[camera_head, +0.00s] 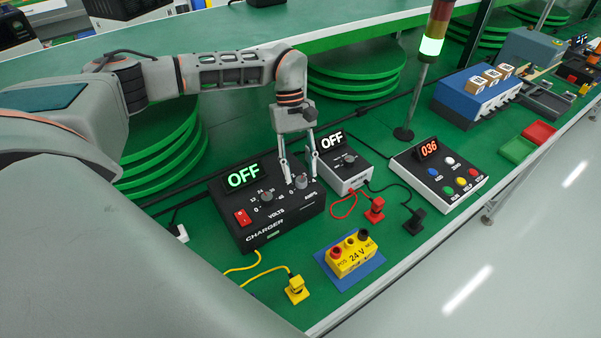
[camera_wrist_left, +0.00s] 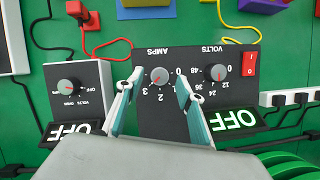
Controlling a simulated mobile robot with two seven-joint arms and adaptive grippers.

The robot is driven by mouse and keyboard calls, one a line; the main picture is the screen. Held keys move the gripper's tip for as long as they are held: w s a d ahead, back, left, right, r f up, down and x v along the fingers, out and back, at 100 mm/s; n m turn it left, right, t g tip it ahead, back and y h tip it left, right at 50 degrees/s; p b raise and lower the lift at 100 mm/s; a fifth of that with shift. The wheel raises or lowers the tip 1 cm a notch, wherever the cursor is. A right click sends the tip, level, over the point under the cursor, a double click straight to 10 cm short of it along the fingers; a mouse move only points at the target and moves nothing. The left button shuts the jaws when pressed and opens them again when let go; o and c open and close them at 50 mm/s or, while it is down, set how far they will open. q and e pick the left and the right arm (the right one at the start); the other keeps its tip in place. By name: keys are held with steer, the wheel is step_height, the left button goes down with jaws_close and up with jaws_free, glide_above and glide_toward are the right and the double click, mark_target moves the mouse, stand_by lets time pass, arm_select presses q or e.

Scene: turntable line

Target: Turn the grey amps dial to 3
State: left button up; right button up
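The black charger (camera_head: 256,214) has a lit display reading OFF, a volts dial (camera_head: 266,196) and the grey amps dial (camera_head: 301,182). In the left wrist view, the amps dial (camera_wrist_left: 160,77) appears upside down with its scale below it; its red mark seems to point down-left, towards the 3 side, but it is small. My left gripper (camera_head: 302,177) reaches down over the amps dial. Its two fingers (camera_wrist_left: 156,98) are apart, one on each side of the dial, with visible gaps. I cannot tell the fingertips' height above the panel. My right gripper is not in view.
A red switch (camera_head: 242,217) is on the charger. A grey meter (camera_head: 341,165) reading OFF stands close to its right. A yellow 24 V block (camera_head: 351,257) sits in front, with loose cables and plugs around. A button box (camera_head: 438,175) is further right.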

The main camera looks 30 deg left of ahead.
arm_select(q)
steer(key=v, duration=1)
steer(key=shift+r, duration=0.15)
steer(key=shift+w, duration=0.1)
